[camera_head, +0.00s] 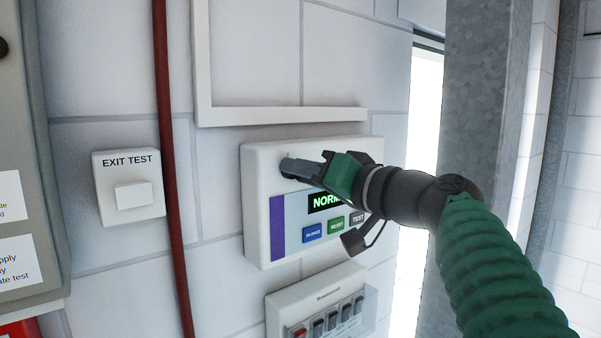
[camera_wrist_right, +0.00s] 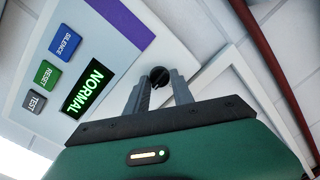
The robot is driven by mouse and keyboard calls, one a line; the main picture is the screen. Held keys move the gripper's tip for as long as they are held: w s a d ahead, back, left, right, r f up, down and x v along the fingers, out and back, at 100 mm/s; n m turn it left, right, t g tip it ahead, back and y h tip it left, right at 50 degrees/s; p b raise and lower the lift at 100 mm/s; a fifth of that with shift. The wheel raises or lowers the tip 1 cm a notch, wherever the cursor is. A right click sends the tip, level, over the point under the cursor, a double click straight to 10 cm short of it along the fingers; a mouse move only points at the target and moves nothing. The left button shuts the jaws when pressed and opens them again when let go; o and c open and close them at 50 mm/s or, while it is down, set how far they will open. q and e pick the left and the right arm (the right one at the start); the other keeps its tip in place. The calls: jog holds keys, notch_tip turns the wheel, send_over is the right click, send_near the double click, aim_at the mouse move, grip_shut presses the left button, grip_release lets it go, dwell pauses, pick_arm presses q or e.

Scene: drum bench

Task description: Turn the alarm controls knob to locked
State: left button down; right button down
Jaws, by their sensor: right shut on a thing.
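The alarm control panel (camera_head: 257,192) is a white box on the wall with a purple stripe, a green NORMAL display (camera_head: 324,202) and SILENCE, RESET and TEST buttons. My right gripper (camera_head: 288,168) reaches in from the right to the panel's upper left part. In the right wrist view its two fingers (camera_wrist_right: 160,84) are shut on a small round dark knob (camera_wrist_right: 159,75). The knob's labels cannot be read, and in the head view the fingers cover most of it. My left gripper is not in view.
An EXIT TEST box (camera_head: 129,186) is on the wall to the left, beside a red pipe (camera_head: 170,150). A switch box (camera_head: 315,302) with several switches sits below the panel. A white frame (camera_head: 280,115) is above it. A grey metal column (camera_head: 475,110) stands at right.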

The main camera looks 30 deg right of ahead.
jog(key=n+b, duration=0.5)
jog(key=n, duration=0.3)
jog(key=n+h+b, duration=0.1)
jog(key=n+b, duration=0.4)
jog(key=n, duration=0.3)
jog(key=shift+a+g, duration=0.2)
jog(key=shift+g, duration=0.2)
jog(key=shift+n, duration=0.4)
dwell(0.4)
jog(key=c, duration=1.3)
grip_release()
jog(key=shift+o, duration=0.9)
jog(key=shift+w, duration=0.2)
